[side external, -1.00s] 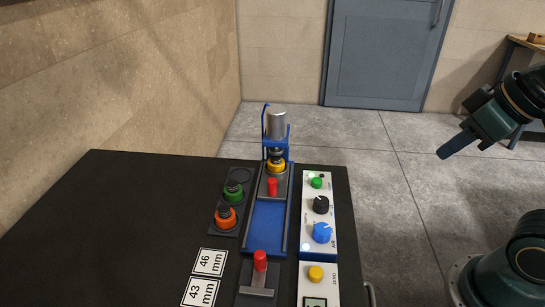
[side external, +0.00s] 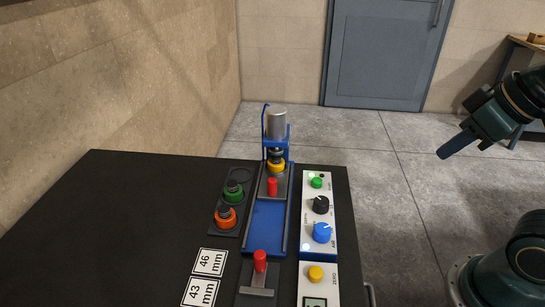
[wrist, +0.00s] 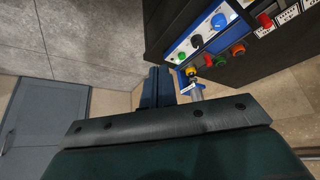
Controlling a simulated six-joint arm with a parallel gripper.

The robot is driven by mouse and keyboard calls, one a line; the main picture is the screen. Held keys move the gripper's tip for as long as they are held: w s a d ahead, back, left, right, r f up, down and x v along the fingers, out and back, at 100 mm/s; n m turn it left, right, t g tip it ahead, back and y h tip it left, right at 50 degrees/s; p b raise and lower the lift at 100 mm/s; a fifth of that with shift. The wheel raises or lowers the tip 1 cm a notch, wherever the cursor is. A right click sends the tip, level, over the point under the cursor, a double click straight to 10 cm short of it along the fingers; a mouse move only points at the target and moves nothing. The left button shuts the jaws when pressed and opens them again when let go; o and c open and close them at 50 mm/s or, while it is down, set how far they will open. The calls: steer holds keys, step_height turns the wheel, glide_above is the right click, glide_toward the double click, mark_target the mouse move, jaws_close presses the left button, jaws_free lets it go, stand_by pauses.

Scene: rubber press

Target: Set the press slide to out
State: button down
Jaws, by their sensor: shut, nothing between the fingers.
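The press slide (side external: 284,180) is a grey plate with an upright red handle (side external: 272,187). It sits at the far end of the blue track (side external: 268,225), under the silver press cylinder (side external: 277,124). A yellow-ringed part (side external: 276,167) stands on the slide below the cylinder. The near stretch of the track is bare. My gripper (side external: 443,154) is shut and empty, well to the right of the press and clear of the table.
A dark tray (side external: 238,178) left of the track holds green (side external: 233,191) and orange (side external: 226,217) parts. Right of it is a control panel (side external: 316,244) with knobs. A second red handle (side external: 260,261) stands on a grey fixture in front. The table's left side (side external: 130,220) is clear.

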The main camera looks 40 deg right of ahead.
steer(key=c, duration=1.5)
jaws_free()
steer(key=shift+o, duration=1)
steer(key=shift+w+r, duration=0.2)
steer(key=shift+w, duration=0.05)
steer(key=m+g, duration=0.2)
steer(key=g, duration=0.4)
glide_above(272, 179)
step_height(272, 179, down, 5)
steer(key=shift+f, duration=0.1)
steer(key=shift+f, duration=0.15)
step_height(272, 179, down, 14)
steer(key=shift+r, duration=0.25)
